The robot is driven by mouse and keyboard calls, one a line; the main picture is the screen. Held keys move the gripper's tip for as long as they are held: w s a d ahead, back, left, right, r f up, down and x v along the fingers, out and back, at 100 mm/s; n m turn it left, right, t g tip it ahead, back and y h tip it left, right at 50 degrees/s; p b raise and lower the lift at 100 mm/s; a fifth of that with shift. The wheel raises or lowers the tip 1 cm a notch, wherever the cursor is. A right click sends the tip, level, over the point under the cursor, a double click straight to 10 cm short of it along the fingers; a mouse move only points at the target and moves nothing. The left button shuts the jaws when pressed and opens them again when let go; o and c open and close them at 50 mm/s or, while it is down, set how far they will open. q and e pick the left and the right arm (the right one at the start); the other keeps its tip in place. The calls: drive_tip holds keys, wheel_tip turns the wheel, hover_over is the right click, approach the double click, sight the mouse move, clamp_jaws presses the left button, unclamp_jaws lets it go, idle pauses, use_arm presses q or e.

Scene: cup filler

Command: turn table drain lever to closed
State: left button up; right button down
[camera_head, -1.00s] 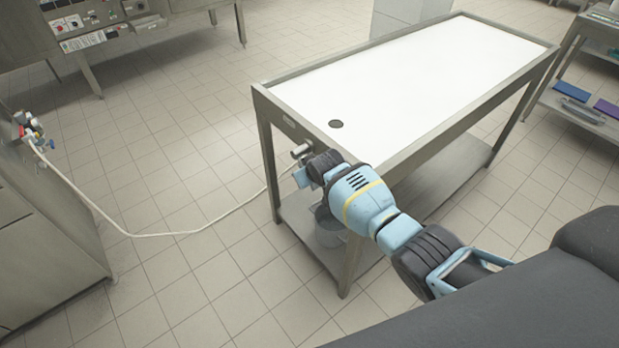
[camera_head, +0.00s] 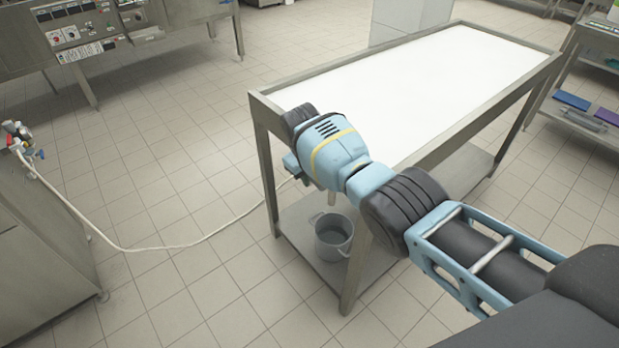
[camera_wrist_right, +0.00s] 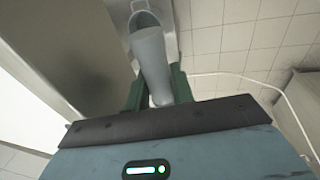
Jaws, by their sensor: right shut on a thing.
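The table (camera_head: 430,85) with its white top and metal frame stands in the middle of the head view. My left gripper is not in view.
A metal bucket (camera_head: 333,236) stands on the table's lower shelf below the drain end. A pale hose (camera_head: 150,248) runs across the floor from a tap on the left cabinet (camera_head: 40,240). The tiled floor left of the table is otherwise clear.

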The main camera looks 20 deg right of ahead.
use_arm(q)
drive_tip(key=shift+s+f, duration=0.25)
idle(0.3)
use_arm(e)
drive_tip(key=c, duration=1.2)
unclamp_jaws()
drive_tip(key=shift+r, duration=0.1)
drive_tip(key=shift+c, duration=0.2)
drive_tip(key=p+v, duration=0.2)
drive_tip(key=v, duration=0.5)
drive_tip(key=shift+w+p, duration=0.2)
drive_tip(key=shift+p, duration=0.1)
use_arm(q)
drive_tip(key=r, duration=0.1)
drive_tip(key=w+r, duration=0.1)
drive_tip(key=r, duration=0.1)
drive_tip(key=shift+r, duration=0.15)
use_arm(e)
drive_tip(key=shift+s+a+r, duration=0.1)
drive_tip(key=shift+r, duration=0.3)
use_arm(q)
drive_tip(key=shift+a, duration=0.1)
